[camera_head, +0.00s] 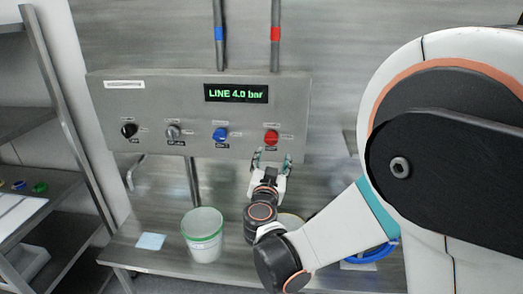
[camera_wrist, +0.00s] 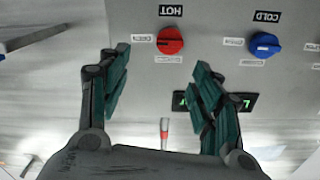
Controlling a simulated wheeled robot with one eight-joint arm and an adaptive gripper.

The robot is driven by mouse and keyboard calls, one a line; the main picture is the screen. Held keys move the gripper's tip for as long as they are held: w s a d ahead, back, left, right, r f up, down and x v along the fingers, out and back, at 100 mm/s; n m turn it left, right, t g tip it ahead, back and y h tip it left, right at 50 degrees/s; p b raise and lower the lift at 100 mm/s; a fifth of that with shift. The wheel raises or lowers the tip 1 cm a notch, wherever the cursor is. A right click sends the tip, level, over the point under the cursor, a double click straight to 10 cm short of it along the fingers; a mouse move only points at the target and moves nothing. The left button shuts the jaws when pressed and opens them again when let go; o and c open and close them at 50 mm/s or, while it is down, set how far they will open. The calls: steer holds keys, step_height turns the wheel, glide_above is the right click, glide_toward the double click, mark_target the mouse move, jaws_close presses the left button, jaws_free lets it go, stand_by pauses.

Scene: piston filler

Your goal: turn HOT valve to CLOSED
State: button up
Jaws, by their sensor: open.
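The HOT valve is a red round knob (camera_head: 271,138) at the right end of the grey panel's row of knobs. In the wrist view the red knob (camera_wrist: 171,42) appears upside down beside its HOT label (camera_wrist: 172,11). A dark mark on it points left toward a small label; the small labels are hard to read. My gripper (camera_head: 272,160) is just below the red knob. In the wrist view my gripper (camera_wrist: 161,65) is open and empty, its green-padded fingers apart, with the knob ahead between and beyond the tips. No contact shows.
A blue COLD knob (camera_head: 221,134) sits left of the red one, then a grey knob (camera_head: 173,132) and a black knob (camera_head: 129,130). A display (camera_head: 236,93) reads LINE 4.0 bar. A white bucket (camera_head: 203,236) stands on the bench below. Shelving (camera_head: 62,100) is at left.

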mark_target(271, 141)
steer(key=w+b, duration=0.1)
steer(key=w, duration=0.7)
steer(key=w+a+b, duration=0.1)
steer(key=w, duration=0.4)
steer(key=shift+w+f+b, duration=0.1)
steer(key=shift+f+b, duration=0.2)
steer(key=c, duration=1.1)
